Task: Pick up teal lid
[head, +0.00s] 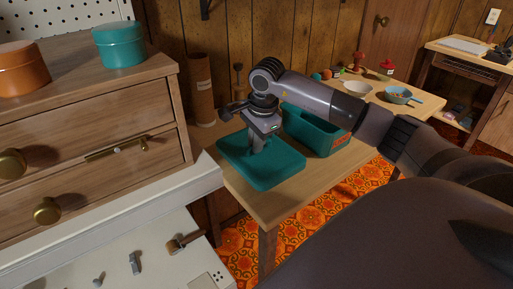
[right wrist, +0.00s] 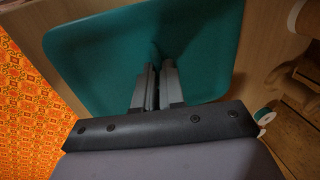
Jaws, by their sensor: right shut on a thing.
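The teal lid (head: 277,172) is a flat rounded rectangle at the near left end of the wooden table (head: 246,196). My right gripper (head: 257,146) points down over its middle and is shut on the lid's small handle, which the fingers mostly hide. In the right wrist view the lid (right wrist: 95,45) fills the upper middle, and the fingertips (right wrist: 156,72) meet at its centre. I cannot tell whether the lid rests on the table or is slightly raised. The teal bin (head: 315,133) stands just behind and right of the lid. My left gripper is not in view.
A white bowl (head: 356,89), a blue bowl (head: 398,96) and small red items stand farther along the table. A brown cardboard tube (head: 201,88) stands behind the lid. A wooden drawer cabinet (head: 90,120) with a round teal tin (head: 119,45) and an orange tin (head: 22,68) is at left.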

